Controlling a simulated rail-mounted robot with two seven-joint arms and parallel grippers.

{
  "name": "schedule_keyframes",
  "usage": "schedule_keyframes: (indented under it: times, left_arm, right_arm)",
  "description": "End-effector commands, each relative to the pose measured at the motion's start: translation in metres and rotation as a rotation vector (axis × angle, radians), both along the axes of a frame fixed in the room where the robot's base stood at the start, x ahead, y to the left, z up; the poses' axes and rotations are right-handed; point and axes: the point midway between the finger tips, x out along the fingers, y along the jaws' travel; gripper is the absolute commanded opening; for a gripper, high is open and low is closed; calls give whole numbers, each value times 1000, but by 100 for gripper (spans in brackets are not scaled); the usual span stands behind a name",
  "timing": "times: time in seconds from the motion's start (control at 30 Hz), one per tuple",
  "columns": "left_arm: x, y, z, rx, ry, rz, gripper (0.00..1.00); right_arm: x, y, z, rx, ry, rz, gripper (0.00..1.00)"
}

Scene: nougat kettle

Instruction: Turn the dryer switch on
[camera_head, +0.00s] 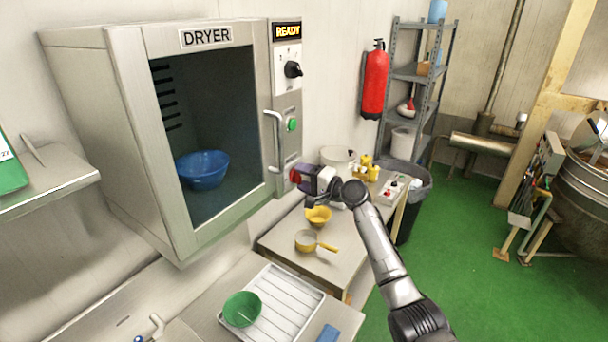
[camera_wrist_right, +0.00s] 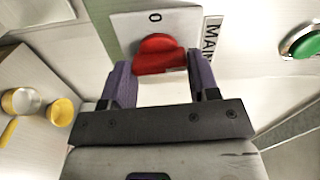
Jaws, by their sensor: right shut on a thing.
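The dryer (camera_head: 180,235) hangs on the wall at the left, labelled DRYER, with a blue bowl (camera_head: 203,170) inside. Its red switch (camera_head: 294,175) is low on the right-hand panel, partly hidden by my right gripper (camera_head: 304,178). In the right wrist view the red switch (camera_wrist_right: 157,52) sits on a white plate marked 0, beside lettering that starts MAIN. The purple fingers of my right gripper (camera_wrist_right: 162,75) stand on either side of the switch, shut on it. My left gripper is not in view.
A green button (camera_head: 292,124), a black knob (camera_head: 293,69) and a READY display (camera_head: 287,31) are above the switch. A table (camera_head: 320,262) below holds a yellow-handled pan (camera_head: 308,241) and a yellow bowl (camera_head: 318,215). A tray (camera_head: 285,305) holds a green bowl (camera_head: 242,309).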

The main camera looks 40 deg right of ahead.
Motion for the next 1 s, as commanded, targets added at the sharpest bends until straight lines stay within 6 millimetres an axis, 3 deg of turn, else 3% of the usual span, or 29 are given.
schedule_keyframes:
  times: [0.3,0.83,0.87,1.0]
  left_arm:
    - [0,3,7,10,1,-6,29]
    - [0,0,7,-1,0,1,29]
    - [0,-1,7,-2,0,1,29]
    - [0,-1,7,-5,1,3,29]
  right_arm:
    - [0,0,0,92,29,0,32]
    - [0,0,0,108,33,0,32]
    - [0,0,0,108,33,0,58]
    - [0,0,0,107,33,0,72]
